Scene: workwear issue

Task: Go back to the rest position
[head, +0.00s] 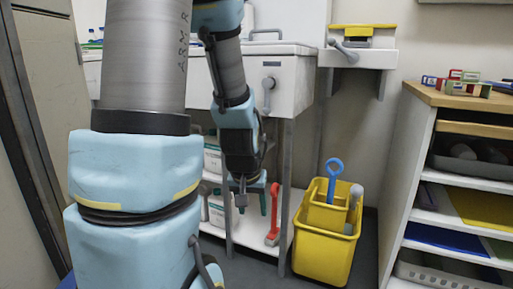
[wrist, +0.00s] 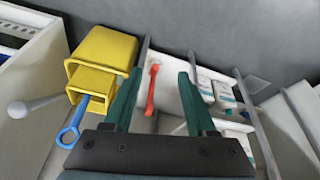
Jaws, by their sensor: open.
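My gripper (head: 258,200) hangs at the end of my blue and grey arm, in front of the metal-legged stand in the head view. Its fingers point down. In the wrist view its two green fingers (wrist: 158,82) stand apart with nothing held between them. My arm hides part of the stand.
A yellow bucket (head: 324,248) with a blue-handled tool (head: 334,170) stands on the floor right of the stand. A shelf unit (head: 409,170) with trays and cloths is at the right. White containers (wrist: 222,95) sit on the low shelf. A grey cabinet door (head: 25,200) is at the left.

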